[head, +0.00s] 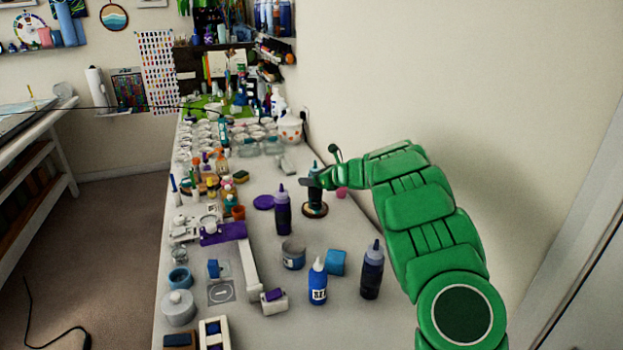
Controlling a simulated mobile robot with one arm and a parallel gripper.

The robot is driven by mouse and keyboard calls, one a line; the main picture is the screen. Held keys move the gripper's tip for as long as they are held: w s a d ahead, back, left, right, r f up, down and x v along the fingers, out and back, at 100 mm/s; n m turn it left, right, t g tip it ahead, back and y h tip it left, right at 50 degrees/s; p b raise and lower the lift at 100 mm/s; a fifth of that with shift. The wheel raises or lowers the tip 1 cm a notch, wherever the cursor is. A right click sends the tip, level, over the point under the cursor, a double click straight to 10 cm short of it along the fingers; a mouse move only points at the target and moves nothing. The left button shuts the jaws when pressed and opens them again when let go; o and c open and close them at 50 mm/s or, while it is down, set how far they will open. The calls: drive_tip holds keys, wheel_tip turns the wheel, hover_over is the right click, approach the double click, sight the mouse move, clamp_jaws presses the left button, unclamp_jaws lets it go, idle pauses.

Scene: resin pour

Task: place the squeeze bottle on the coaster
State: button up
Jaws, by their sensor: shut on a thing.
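My gripper (317,180), at the end of my green arm, is shut on a dark squeeze bottle (314,196). The bottle is upright, with its pale blue-grey nozzle above the jaws and its middle hidden by them. Directly below it is a dark round disc with a brownish rim, which looks like the coaster (315,211). The bottle's base appears over the disc; I cannot tell whether it touches. A flat purple disc (263,202) lies to the left.
Other bottles stand nearby: a dark purple one (282,215), a blue one (318,284) and a dark one (372,272). A tin (293,255) and a blue block (336,262) are in front. The wall is close on the right; the left side of the table (215,330) is cluttered.

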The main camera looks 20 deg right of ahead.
sight(318, 169)
drive_tip(key=o, duration=1.3)
drive_tip(key=shift+s+d+r, duration=0.2)
drive_tip(key=shift+s+d, duration=0.05)
drive_tip(key=shift+s, duration=0.05)
drive_tip(key=v, duration=0.2)
drive_tip(key=shift+s+d+r, duration=0.15)
drive_tip(key=shift+s, duration=0.05)
drive_tip(key=shift+w+r, duration=0.1)
drive_tip(key=shift+r, duration=3.35)
